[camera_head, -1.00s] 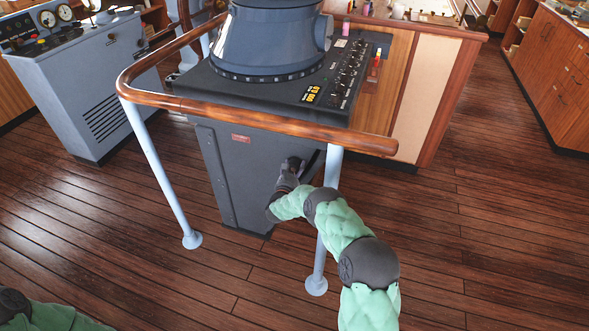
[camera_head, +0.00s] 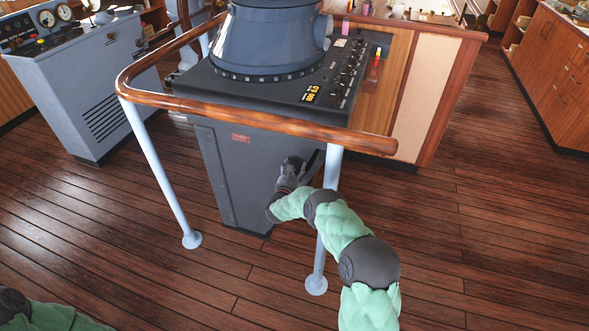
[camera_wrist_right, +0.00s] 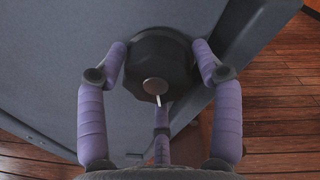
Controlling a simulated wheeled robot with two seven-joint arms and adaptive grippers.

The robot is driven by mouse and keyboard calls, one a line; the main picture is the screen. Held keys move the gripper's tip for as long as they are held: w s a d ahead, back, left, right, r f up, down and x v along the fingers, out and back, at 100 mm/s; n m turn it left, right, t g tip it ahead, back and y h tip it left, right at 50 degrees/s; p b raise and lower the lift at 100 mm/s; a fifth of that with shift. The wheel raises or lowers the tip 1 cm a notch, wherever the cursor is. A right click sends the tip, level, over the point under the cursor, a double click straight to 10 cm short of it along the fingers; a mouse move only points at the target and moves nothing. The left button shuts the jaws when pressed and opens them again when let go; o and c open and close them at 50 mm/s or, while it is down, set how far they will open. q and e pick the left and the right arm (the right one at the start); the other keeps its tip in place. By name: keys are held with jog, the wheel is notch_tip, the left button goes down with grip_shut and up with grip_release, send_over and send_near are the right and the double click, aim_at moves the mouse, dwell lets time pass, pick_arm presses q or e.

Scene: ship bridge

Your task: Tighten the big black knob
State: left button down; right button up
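The big black knob (camera_wrist_right: 150,62) is a faceted dark knob with a round metal centre and a small white pin pointing down, on the side of a dark grey cabinet (camera_head: 240,165). My right gripper (camera_wrist_right: 160,58) has purple padded fingers, one on each side of the knob, with the tips against its edges. A third purple finger shows below it. In the head view my right gripper (camera_head: 291,172) is at the cabinet's side, small and dark, and the knob cannot be made out there. Of my left arm only a part shows at the lower left; its gripper is out of view.
A wooden handrail (camera_head: 250,122) on pale blue posts curves around the cabinet. One post (camera_head: 322,235) stands right beside my right arm. A blue-grey console (camera_head: 100,85) stands at left. Wooden cupboards stand at right. The plank floor (camera_head: 470,240) is clear at right.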

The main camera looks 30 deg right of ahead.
jog(key=shift+o, duration=0.6)
jog(key=shift+f, duration=0.25)
jog(key=shift+r, duration=0.15)
jog(key=shift+a, duration=0.1)
jog(key=v, duration=1.2)
